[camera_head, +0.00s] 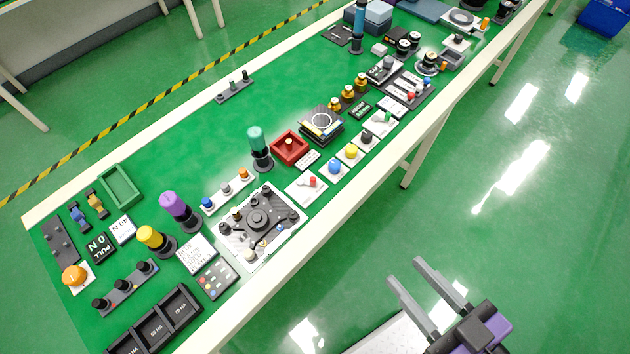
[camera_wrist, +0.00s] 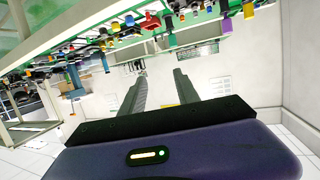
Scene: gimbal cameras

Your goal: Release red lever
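A small red lever (camera_head: 312,182) stands on a white plate (camera_head: 302,190) near the table's front edge, in the middle of the head view. Another small red-topped part (camera_head: 411,96) sits on a dark panel farther right; I cannot tell its kind. My gripper (camera_head: 405,274) is out over the floor, in front of the table and well apart from the lever. Its two fingers are spread with nothing between them, which also shows in the wrist view (camera_wrist: 159,78). In the wrist view I cannot make out the red lever for certain.
The long green-topped table (camera_head: 190,125) carries many controls. Near the lever are a red tray (camera_head: 290,148), a blue button (camera_head: 335,166), a yellow button (camera_head: 351,151), a teal-topped post (camera_head: 258,145) and a grey dial panel (camera_head: 258,220).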

